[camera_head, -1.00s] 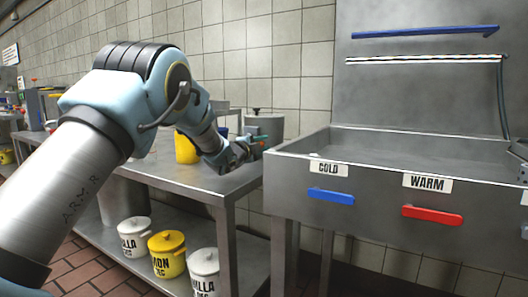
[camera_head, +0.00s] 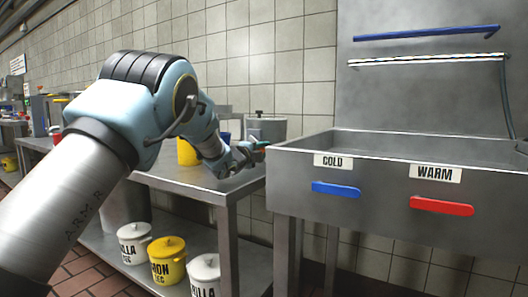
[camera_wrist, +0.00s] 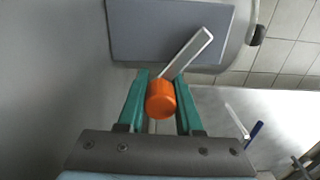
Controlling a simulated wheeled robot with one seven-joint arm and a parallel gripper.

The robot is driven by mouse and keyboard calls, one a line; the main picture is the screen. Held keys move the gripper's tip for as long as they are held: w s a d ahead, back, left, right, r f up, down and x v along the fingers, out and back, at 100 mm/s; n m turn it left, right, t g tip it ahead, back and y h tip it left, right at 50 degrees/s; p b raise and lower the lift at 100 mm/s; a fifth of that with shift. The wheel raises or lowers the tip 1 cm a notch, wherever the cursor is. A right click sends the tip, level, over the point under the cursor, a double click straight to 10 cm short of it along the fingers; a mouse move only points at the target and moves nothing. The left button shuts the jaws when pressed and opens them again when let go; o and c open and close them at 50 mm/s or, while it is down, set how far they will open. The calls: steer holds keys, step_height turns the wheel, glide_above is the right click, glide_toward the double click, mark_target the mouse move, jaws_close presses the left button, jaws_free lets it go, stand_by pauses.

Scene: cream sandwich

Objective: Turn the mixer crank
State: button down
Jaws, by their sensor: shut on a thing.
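The crank's orange knob (camera_wrist: 161,99) sits between the two green fingers of my gripper (camera_wrist: 160,105) in the wrist view. A flat pale metal crank arm (camera_wrist: 188,52) runs from behind the knob up and to the right, in front of a grey panel (camera_wrist: 165,30). My gripper (camera_head: 258,148) is shut on the knob. In the head view it is small, above the right end of the steel table, in front of a grey metal vessel (camera_head: 267,127). My arm hides part of the scene there, and I cannot make out the crank clearly.
A steel sink (camera_head: 300,172) with COLD and WARM labels stands right of the steel table (camera_head: 185,183). A yellow container (camera_head: 187,151) stands behind my arm. Several lidded pots, including a yellow one (camera_head: 167,262), stand on the lower shelf.

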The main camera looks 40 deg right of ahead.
steer(key=c, duration=0.9)
jaws_free()
steer(key=shift+w+a+f, duration=0.1)
steer(key=shift+w+f, duration=0.05)
steer(key=shift+w, duration=0.05)
steer(key=o, duration=0.3)
steer(key=shift+s, duration=0.1)
steer(key=v, duration=1)
steer(key=shift+s+a+p, duration=0.1)
steer(key=shift+a+p, duration=0.2)
steer(key=shift+a, duration=0.05)
